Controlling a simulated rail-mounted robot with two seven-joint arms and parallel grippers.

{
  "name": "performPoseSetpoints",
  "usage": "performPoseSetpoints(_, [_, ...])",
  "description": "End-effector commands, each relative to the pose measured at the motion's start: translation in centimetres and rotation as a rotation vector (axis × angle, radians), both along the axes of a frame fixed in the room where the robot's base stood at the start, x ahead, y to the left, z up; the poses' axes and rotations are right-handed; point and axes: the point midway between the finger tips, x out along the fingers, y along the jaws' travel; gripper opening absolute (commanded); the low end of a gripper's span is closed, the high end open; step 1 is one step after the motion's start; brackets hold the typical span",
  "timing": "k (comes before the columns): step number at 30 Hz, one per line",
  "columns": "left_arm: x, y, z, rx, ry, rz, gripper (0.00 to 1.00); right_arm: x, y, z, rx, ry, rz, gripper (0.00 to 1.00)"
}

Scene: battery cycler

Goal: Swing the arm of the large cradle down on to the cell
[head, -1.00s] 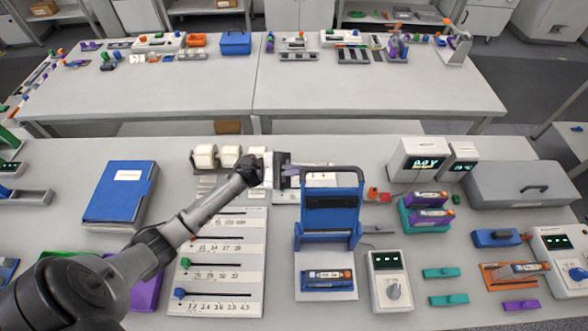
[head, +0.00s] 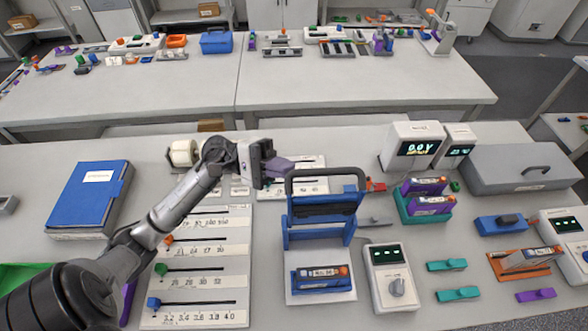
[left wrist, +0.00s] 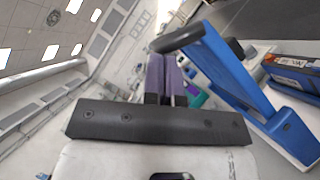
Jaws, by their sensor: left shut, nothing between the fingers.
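The large cradle (head: 340,296) stands at the front middle of the table, with a cell (head: 318,277) in a blue and orange case lying in it. The cradle's blue arm (head: 291,222) stands raised behind the cell, with a dark grey bar across its top; it also shows in the left wrist view (left wrist: 228,80). My left gripper (head: 290,166) is shut and empty, with purple fingers. It is just behind and left of the top bar. In the left wrist view the fingers (left wrist: 166,72) appear close beside the bar's end; contact cannot be told. My right gripper is not in view.
A grey meter box (head: 388,275) with a dial stands right of the cradle. A panel of slider scales (head: 200,262) lies to the left. A teal rack (head: 425,215) with purple cells and a display reading 0.0 V (head: 413,145) are to the right.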

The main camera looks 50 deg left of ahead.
Motion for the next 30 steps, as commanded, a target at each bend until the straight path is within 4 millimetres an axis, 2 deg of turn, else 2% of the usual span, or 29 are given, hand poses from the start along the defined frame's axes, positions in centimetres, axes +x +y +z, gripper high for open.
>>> performPoseSetpoints(17, [-0.1, 0.1, 0.5, 0.004, -0.004, 0.003, 0.00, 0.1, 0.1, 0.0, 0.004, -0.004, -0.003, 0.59])
performPoseSetpoints(20, [-0.1, 0.1, 1.6, 0.005, -0.007, 0.003, 0.00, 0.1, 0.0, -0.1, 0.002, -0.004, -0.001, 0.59])
performPoseSetpoints(24, [-0.2, 0.1, 4.2, 0.007, -0.010, 0.003, 0.00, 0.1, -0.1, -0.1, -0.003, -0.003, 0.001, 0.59])
performPoseSetpoints(30, [0.1, -4.0, 6.7, 0.005, -0.009, 0.000, 0.00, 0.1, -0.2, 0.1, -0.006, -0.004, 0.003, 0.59])
